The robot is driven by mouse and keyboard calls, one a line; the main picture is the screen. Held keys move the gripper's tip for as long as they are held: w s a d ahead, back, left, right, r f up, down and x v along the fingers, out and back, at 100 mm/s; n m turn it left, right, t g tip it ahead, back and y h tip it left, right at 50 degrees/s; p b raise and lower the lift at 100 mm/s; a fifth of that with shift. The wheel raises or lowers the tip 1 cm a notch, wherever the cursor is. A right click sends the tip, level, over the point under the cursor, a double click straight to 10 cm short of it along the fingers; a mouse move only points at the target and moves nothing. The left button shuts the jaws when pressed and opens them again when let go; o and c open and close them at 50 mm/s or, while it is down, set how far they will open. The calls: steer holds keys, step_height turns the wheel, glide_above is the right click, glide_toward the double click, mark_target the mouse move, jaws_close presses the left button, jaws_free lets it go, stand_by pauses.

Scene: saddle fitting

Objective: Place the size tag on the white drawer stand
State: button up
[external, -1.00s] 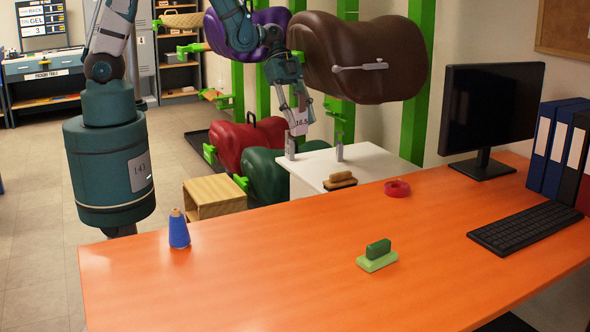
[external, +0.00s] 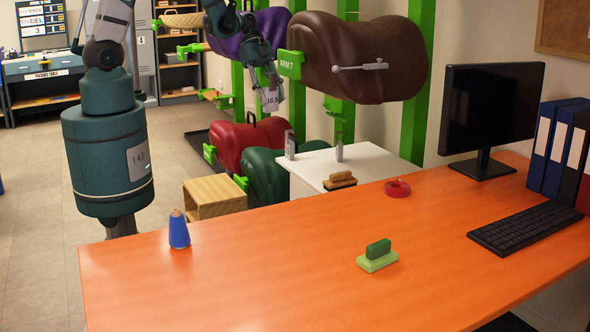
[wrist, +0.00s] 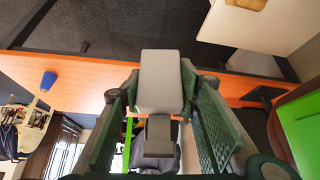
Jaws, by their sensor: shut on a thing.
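The size tag (external: 270,99), a small pale plate with a dark number on it, hangs from my gripper (external: 268,82), which is shut on it in the air. In the wrist view the tag (wrist: 162,85) is a grey plate between the green finger pads of my gripper (wrist: 163,100). The white drawer stand (external: 383,166) is below and to the right of the gripper in the external view. Its pale top (wrist: 237,28) seems to show at the upper right of the wrist view. The tag is apart from the stand.
Saddles hang on green racks (external: 416,100) behind. The orange table (external: 290,270) carries a blue spool (external: 178,232), green block (external: 377,256), and red ring (external: 397,188).

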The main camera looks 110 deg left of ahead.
steer(key=s+a+m+p, duration=0.1)
steer(key=s+a+p, duration=0.1)
steer(key=s+a, duration=0.65)
steer(key=s+a+p, duration=0.1)
steer(key=s+a, duration=0.5)
steer(key=a, duration=0.5)
steer(key=w+a+f+n+b, duration=0.1)
steer(key=w+a+f+b, duration=0.3)
steer(key=w+f+b, duration=0.3)
steer(key=w+a+f+n+b, duration=0.1)
steer(key=w+a+f+b, duration=0.2)
steer(key=w+f+b, duration=0.3)
steer(key=w+a+f+n+y+b, duration=0.1)
steer(key=w+a+f+b, duration=0.3)
steer(key=w+f+b, duration=0.3)
steer(key=shift+w+a+f+n+t+b, duration=0.3)
steer(key=shift+f+b, duration=0.55)
steer(key=shift+f, duration=1.7)
steer(key=shift+f+b, duration=0.75)
steer(key=shift+f, duration=2.35)
steer(key=shift+f, duration=0.15)
